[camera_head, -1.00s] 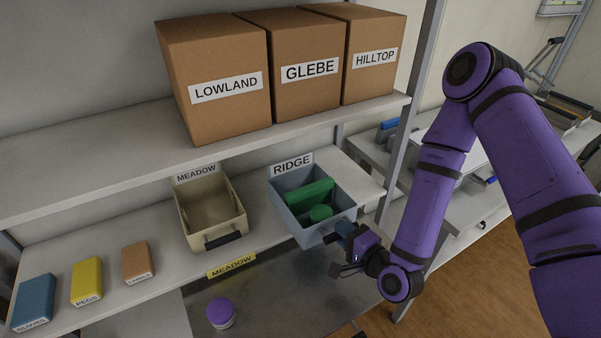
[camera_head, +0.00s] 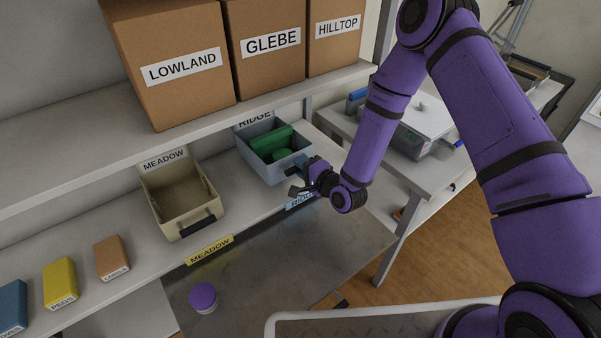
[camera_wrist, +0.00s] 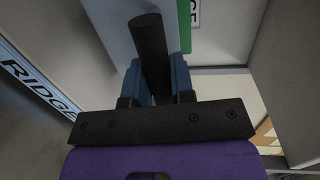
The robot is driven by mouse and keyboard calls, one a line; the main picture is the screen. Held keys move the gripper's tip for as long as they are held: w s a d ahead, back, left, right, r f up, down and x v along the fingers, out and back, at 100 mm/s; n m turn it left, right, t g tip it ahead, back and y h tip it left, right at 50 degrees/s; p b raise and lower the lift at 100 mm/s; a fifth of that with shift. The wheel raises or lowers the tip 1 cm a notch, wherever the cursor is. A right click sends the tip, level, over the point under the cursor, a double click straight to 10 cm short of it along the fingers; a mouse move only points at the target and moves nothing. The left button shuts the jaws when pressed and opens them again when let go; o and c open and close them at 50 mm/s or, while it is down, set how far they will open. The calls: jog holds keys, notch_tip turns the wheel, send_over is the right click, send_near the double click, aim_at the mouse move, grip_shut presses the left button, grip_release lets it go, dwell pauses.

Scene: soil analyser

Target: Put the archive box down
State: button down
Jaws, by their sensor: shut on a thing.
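The archive box (camera_head: 267,167) is an open blue-grey bin with a RIDGE label at its back. It holds green items (camera_head: 271,142). It is at the right end of the middle shelf, over or on the shelf board; whether its base touches the board is not clear. My gripper (camera_head: 298,176) is at its front. In the wrist view my blue fingers (camera_wrist: 158,78) are closed around its dark handle bar (camera_wrist: 149,45). A blue RIDGE label (camera_head: 301,200) on the shelf edge lies below the gripper.
A beige MEADOW bin (camera_head: 187,231) stands to the left, empty. Cardboard boxes (camera_head: 180,75) stand on the upper shelf (camera_head: 110,160), which overhangs the back of the RIDGE bin. A purple-lidded jar (camera_head: 203,297) is on the lower surface. A side bench with a scale (camera_head: 425,118) is at right.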

jog(key=shift+w+a, duration=0.1)
jog(key=shift+w, duration=0.4)
jog(key=shift+f, duration=1.75)
jog(key=c, duration=1)
grip_release()
